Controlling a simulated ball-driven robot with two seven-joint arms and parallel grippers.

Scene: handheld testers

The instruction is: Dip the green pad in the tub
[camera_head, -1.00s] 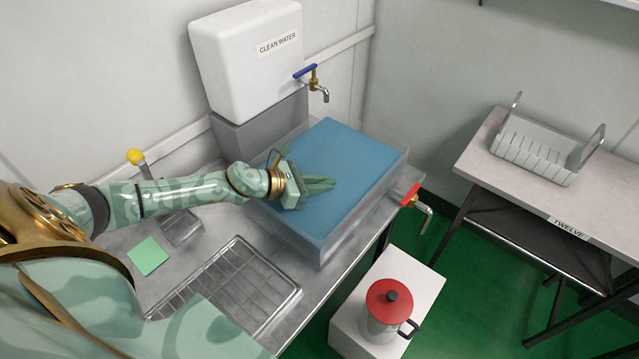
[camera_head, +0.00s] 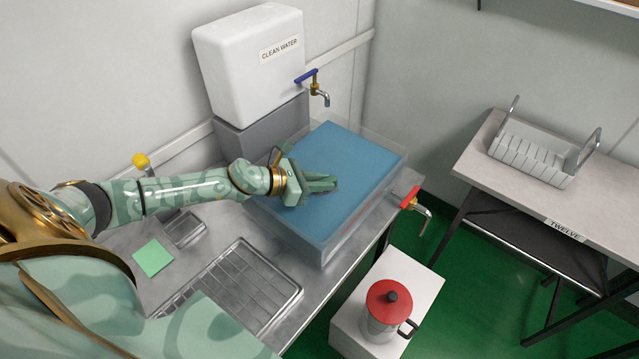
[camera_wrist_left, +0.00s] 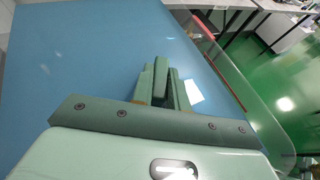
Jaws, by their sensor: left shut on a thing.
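The tub (camera_head: 333,248) is a clear-walled container full of blue water (camera_head: 345,155), standing on the metal counter. My left gripper (camera_head: 322,184) reaches over the tub from the left, its fingers low at the water. I cannot tell how deep the tips are. It is shut on a thin dark green thing, which I take for the green pad (camera_head: 332,187); the fingers mostly hide it. In the left wrist view the closed fingers (camera_wrist_left: 168,86) point out over the blue water. A light green square (camera_head: 153,258) lies flat on the counter. My right gripper is not in view.
A white clean-water tank (camera_head: 248,60) with a blue-handled tap (camera_head: 312,82) stands behind the tub. A red-handled tap (camera_head: 411,199) sticks out at the tub's right. A wire rack (camera_head: 235,285) lies in front. A red-lidded pot (camera_head: 388,305) stands on a white block.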

